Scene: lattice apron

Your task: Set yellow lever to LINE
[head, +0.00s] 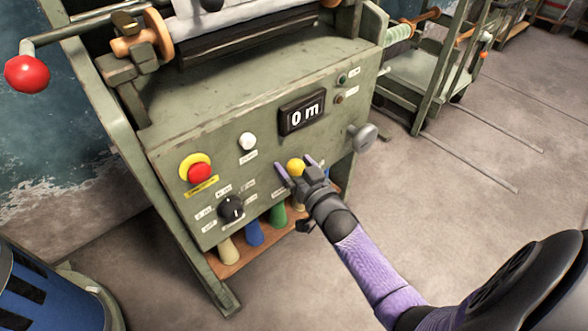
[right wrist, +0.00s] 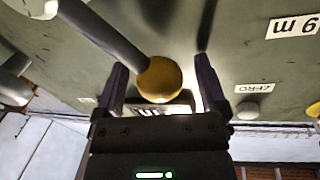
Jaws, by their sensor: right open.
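The yellow lever's round knob (head: 296,166) stands out from the green machine's front panel, below the "0 m" display. My right gripper (head: 296,168) is at the knob, its purple fingers open on either side of it. In the right wrist view the yellow knob (right wrist: 159,79) sits between the two open fingers (right wrist: 160,88), with a gap showing on both sides. The lever's grey shaft (right wrist: 103,37) runs up and left from the knob there. A label behind the knob is mostly hidden, so I cannot read the lever's setting. My left gripper is not in view.
On the panel (head: 225,130) are a red emergency button (head: 200,173), a white button (head: 247,141), a black rotary knob (head: 231,208) and a grey handwheel (head: 362,137). A red ball handle (head: 27,73) juts out at upper left. A blue bin (head: 45,295) stands at lower left.

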